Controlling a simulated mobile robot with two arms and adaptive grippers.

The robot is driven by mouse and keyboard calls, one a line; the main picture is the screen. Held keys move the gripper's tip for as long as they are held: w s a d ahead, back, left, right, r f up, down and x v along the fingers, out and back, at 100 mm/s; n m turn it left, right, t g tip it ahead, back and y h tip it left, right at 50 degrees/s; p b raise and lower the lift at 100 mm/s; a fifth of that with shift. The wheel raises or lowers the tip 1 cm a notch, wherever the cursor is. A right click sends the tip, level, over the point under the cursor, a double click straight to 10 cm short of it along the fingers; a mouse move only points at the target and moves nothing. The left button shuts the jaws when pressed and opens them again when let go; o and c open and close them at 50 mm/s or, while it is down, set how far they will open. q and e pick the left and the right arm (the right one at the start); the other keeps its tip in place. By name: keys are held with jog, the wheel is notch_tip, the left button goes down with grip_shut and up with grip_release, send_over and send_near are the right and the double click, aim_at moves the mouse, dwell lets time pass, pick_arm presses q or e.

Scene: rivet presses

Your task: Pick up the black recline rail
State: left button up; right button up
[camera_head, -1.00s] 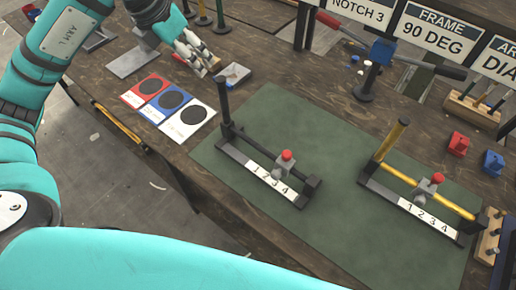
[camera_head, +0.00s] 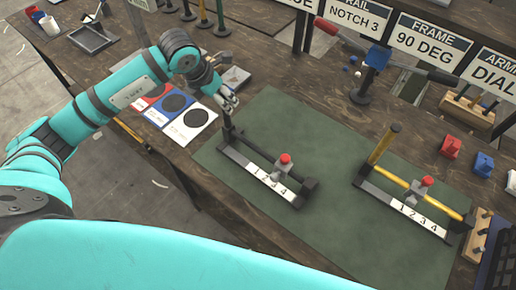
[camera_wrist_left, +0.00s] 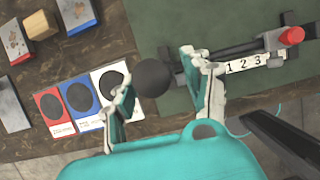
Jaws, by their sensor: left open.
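The black recline rail (camera_head: 269,164) lies on the green mat, with a white strip of numbers along its base and a grey slider with a red knob. A black upright post rises at its left end. My left gripper (camera_head: 229,98) is open at the top of this post. In the left wrist view, the round dark post top (camera_wrist_left: 153,78) shows between the two open fingers (camera_wrist_left: 160,88), and the rail bar (camera_wrist_left: 235,52) runs off to the right. I cannot tell whether a finger touches the post. My right gripper is not in view.
A similar yellow rail (camera_head: 408,184) with an upright yellow post stands to the right on the green mat (camera_head: 330,235). Red, blue and white cards (camera_head: 188,124) lie left of the mat. Red and blue blocks (camera_head: 451,147) sit at the right. Signs stand at the back.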

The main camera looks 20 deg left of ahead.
pick_arm(q)
jog(key=shift+x, duration=0.9)
jog(key=shift+c, duration=0.4)
jog(key=shift+r, duration=0.1)
grip_shut()
